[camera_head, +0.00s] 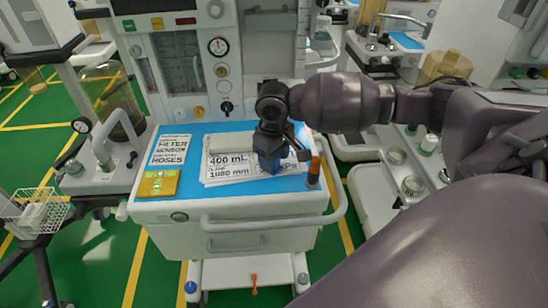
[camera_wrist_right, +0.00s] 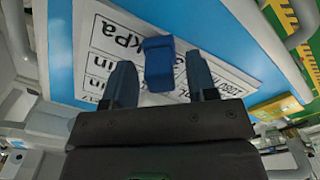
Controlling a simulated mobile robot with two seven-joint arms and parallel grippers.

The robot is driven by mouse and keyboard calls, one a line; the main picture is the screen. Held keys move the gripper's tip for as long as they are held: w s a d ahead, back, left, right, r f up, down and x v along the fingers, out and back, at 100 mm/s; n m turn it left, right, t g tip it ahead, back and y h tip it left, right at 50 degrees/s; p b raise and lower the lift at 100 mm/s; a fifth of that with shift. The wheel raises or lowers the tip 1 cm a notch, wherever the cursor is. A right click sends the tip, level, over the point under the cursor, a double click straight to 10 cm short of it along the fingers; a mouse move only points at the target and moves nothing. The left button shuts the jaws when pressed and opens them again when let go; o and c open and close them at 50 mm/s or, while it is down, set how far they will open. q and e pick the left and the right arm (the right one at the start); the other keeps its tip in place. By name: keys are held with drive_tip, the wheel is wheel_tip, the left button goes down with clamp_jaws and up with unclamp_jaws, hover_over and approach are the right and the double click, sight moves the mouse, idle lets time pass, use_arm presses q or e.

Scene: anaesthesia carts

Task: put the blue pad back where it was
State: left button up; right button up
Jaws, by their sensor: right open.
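A small dark blue block (camera_wrist_right: 159,66), which I take as the blue pad, is over the white printed cards (camera_wrist_right: 215,67) on the cart's light blue top. In the wrist view it lies between the two fingertips of my right gripper (camera_wrist_right: 160,78), with a gap on each side. In the head view my right gripper (camera_head: 268,152) points down over the cards (camera_head: 222,172), with blue (camera_head: 272,166) showing at its tip. The right gripper is open. I cannot tell whether the pad touches the cards. My left gripper is not in view.
The light blue cart top (camera_head: 205,193) also holds a yellow box (camera_head: 157,183) at left and a dark orange-topped cylinder (camera_head: 314,172) at right. Gauges and a machine panel (camera_head: 218,70) rise behind. A white rail (camera_head: 270,219) runs along the front.

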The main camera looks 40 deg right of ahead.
use_arm(q)
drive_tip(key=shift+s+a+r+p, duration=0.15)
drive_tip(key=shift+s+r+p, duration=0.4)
drive_tip(key=shift+p, duration=0.6)
use_arm(e)
wheel_tip(320, 180, up, 12)
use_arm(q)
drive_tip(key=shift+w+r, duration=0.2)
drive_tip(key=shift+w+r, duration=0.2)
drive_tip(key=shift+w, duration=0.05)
